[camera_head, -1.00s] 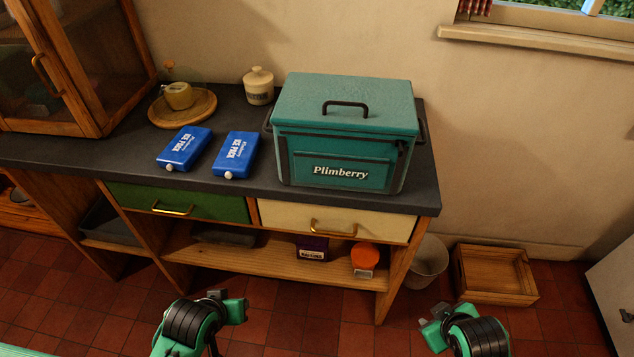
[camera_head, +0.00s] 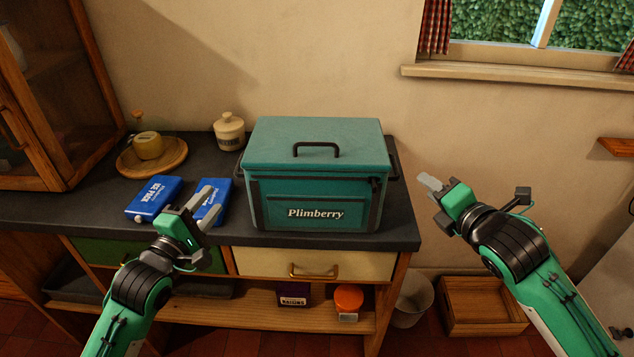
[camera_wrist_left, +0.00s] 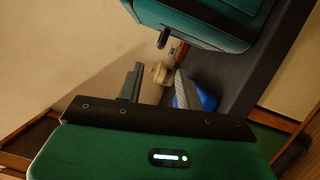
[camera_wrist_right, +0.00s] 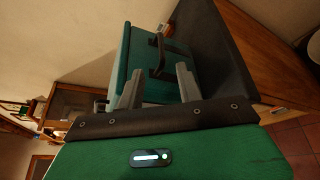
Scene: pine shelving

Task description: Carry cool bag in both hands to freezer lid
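The cool bag (camera_head: 315,190) is a teal box marked "Plimberry", upright on the dark worktop (camera_head: 400,228). It has a black top handle (camera_head: 316,148) and a dark handle at each side. My left gripper (camera_head: 207,205) is open and empty, left of the bag and in front of it, partly hiding an ice pack. The bag shows at the top of the left wrist view (camera_wrist_left: 205,18). My right gripper (camera_head: 432,188) is open and empty, right of the bag and apart from it. The right wrist view shows the bag beyond its fingers (camera_wrist_right: 140,55). I cannot make out a freezer lid.
Two blue ice packs (camera_head: 153,198) lie left of the bag. A lidded jar (camera_head: 229,132) and a round wooden board (camera_head: 170,162) stand behind them. A bin and a wooden crate (camera_head: 483,307) are on the floor at right. A pale surface (camera_head: 610,265) shows at the right edge.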

